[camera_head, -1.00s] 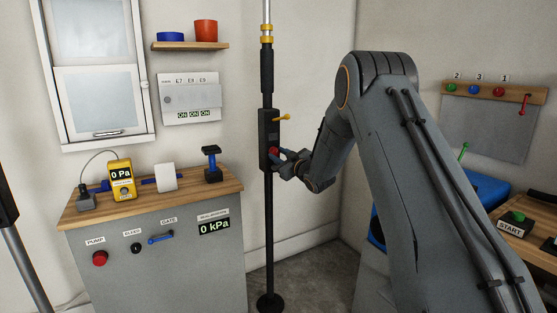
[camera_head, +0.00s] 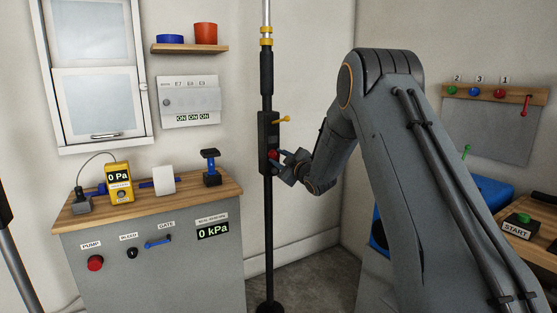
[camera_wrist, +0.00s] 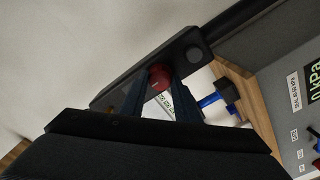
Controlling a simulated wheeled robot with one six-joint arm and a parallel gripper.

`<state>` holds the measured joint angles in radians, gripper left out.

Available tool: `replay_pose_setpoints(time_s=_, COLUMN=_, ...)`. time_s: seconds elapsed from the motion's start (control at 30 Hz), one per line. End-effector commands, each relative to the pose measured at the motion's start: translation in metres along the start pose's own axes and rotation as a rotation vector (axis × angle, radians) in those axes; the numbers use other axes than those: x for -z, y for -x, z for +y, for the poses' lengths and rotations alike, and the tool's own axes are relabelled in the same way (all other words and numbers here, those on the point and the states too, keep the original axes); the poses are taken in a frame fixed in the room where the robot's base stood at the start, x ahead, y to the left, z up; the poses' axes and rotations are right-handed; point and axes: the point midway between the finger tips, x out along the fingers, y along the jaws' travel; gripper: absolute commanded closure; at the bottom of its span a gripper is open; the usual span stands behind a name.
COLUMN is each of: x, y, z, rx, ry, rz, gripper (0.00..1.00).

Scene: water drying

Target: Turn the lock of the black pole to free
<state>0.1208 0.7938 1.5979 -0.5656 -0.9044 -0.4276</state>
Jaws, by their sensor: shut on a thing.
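The black pole (camera_head: 267,215) stands upright in the middle of the head view, with a black lock box partway up it. A yellow lever (camera_head: 284,119) sticks out to the right from the upper part of the box. A red knob (camera_head: 273,155) sits on the lower part of the box, and it also shows in the wrist view (camera_wrist: 159,76). My gripper (camera_head: 277,160) is at the red knob, its dark fingers one on each side of it and shut on it. The fingers partly hide the knob. Any lock marking is too small to read.
A grey cabinet with a wooden top (camera_head: 75,215) stands left of the pole, carrying a yellow gauge (camera_head: 120,182) and a blue-handled tool (camera_head: 211,165). A shelf (camera_head: 190,48) and a panel (camera_head: 190,104) are on the wall behind. A bench with a START button (camera_head: 517,220) is at right.

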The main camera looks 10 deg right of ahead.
Motion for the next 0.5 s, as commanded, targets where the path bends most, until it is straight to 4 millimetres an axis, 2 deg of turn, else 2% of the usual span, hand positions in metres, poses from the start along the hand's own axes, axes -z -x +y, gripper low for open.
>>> replay_pose_setpoints(time_s=0.17, x=0.0003, y=0.0000, z=-0.0002, rx=0.001, ry=0.000, rz=0.000, gripper=0.94)
replay_pose_setpoints(time_s=0.2, x=0.0003, y=0.0000, z=-0.0003, rx=0.001, ry=0.000, rz=0.000, gripper=0.68)
replay_pose_setpoints(time_s=0.3, x=0.0002, y=0.0000, z=-0.0002, rx=0.000, ry=0.000, rz=0.000, gripper=0.53)
replay_pose_setpoints(time_s=0.5, x=0.0000, y=0.0001, z=0.0000, rx=0.000, ry=-0.001, rz=0.000, gripper=0.53)
